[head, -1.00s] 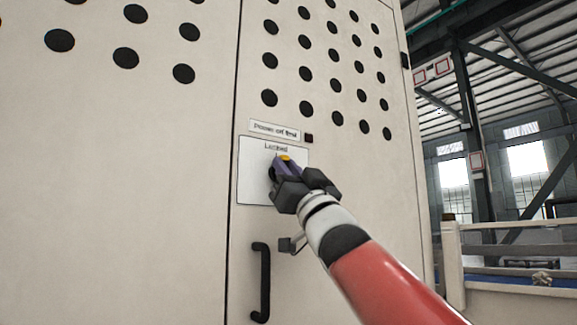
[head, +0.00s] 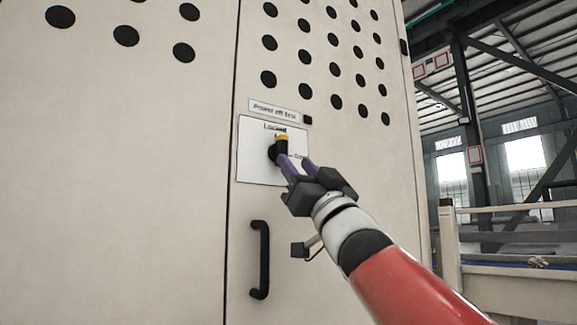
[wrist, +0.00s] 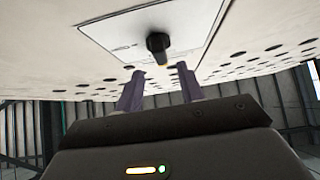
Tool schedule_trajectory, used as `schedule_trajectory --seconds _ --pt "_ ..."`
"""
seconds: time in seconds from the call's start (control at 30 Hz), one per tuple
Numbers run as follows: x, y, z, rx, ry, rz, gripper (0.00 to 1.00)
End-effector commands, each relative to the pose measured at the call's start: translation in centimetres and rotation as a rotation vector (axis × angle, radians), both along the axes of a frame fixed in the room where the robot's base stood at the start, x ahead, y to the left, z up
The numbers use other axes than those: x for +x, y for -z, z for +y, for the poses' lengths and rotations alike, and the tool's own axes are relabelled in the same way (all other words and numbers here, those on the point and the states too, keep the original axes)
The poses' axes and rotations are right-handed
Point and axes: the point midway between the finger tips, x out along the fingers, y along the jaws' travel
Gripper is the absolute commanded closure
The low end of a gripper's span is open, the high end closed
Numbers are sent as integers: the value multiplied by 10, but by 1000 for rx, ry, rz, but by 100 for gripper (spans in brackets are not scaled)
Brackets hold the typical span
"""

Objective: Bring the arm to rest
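My gripper (head: 297,167) is in front of the cabinet's white label plate, just below and right of the black rotary knob (head: 277,151) with its yellow top. In the wrist view the two purple fingers of my gripper (wrist: 160,80) stand apart with nothing between them. The knob (wrist: 158,46) is beyond the fingertips there, clear of them. My red and white arm comes in from the lower right in the head view. The plate (head: 252,160) carries a printed word that looks like "Locked" above the knob.
The beige cabinet (head: 150,180) with round vent holes fills the left and middle. A black door handle (head: 261,260) stands out below the plate. A sign (head: 274,111) sits above it. At right are a pale railing (head: 505,270) and the open hall.

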Motion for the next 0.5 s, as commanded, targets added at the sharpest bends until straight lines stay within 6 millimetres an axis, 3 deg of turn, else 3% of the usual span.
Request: schedule_trajectory --seconds 0.2,0.5 --pt "-13 15 -11 1 3 -2 62" --pt "-14 14 -12 2 3 -3 62"
